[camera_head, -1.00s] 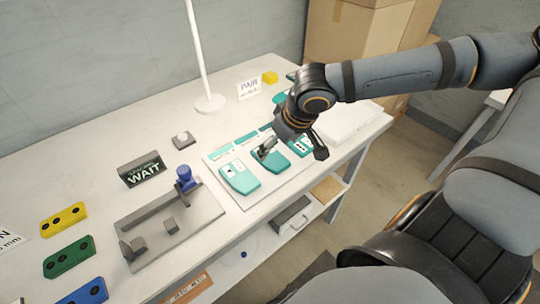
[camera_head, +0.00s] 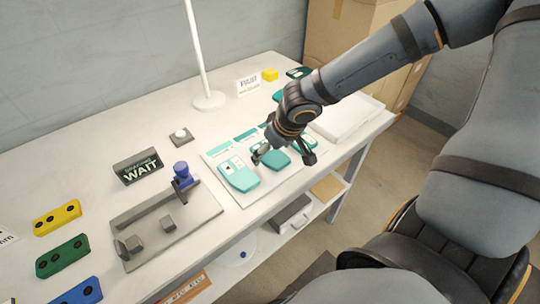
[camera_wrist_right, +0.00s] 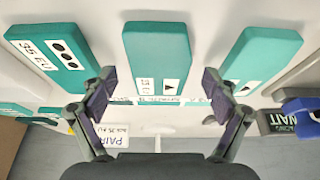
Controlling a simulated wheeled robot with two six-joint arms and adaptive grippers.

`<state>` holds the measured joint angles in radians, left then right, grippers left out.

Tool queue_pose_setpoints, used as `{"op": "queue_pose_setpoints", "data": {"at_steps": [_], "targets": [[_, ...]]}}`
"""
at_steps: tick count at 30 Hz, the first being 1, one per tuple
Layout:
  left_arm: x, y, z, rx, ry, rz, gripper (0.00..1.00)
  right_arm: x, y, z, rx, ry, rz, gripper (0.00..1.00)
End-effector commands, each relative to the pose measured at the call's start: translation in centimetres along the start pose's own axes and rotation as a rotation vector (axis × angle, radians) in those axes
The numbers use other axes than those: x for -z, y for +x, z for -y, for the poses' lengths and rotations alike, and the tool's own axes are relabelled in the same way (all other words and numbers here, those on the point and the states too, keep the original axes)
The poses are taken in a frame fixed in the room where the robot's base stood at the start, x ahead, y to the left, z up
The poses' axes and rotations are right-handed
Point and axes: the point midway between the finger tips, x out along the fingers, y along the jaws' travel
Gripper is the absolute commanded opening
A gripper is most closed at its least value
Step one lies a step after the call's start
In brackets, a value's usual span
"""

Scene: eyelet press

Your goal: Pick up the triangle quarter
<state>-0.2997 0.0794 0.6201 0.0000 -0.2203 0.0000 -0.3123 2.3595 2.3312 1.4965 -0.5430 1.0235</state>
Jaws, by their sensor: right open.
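Several teal quarters lie in a row on a pale mat. In the right wrist view, the middle quarter (camera_wrist_right: 157,60) shows a small dark triangle mark and lies between my fingertips, apart from them. The quarter to its right (camera_wrist_right: 262,58) also seems to show a triangle mark. The quarter to its left (camera_wrist_right: 48,50) shows dots. My right gripper (camera_wrist_right: 157,85) is open and empty. In the head view, my right gripper (camera_head: 283,155) hangs over the middle quarter (camera_head: 274,160) and partly hides the row; the leftmost quarter (camera_head: 240,176) is clear. My left gripper is not in view.
A grey fixture with a blue knob (camera_head: 182,170) and a WAIT sign (camera_head: 139,168) stand left of the mat. Yellow, green and blue blocks lie at far left. A white lamp post (camera_head: 197,50) and a PAIR card (camera_head: 247,84) stand behind. A white tray (camera_head: 350,118) lies at right.

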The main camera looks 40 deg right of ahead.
Motion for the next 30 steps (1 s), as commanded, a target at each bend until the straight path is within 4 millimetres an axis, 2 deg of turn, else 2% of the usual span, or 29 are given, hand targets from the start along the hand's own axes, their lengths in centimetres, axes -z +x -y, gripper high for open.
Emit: {"op": "queue_pose_setpoints", "data": {"at_steps": [2, 14, 23, 26, 30], "targets": [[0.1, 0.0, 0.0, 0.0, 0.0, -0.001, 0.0, 0.0, 0.0, 0.0, 0.0, 0.0, 0.0, 0.86], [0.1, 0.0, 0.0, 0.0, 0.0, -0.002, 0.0, 0.0, -0.1, 0.0, 0.0, 0.0, 0.0, 0.32], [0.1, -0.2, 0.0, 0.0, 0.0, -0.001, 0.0, 0.1, -0.4, 0.0, 0.0, 0.0, -0.001, 0.32], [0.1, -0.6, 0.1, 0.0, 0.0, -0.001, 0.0, 0.5, -1.2, 0.0, 0.0, 0.001, -0.002, 0.32], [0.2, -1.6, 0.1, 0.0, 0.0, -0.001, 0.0, 1.5, -3.4, 0.0, 0.0, 0.002, -0.004, 0.32]]}}
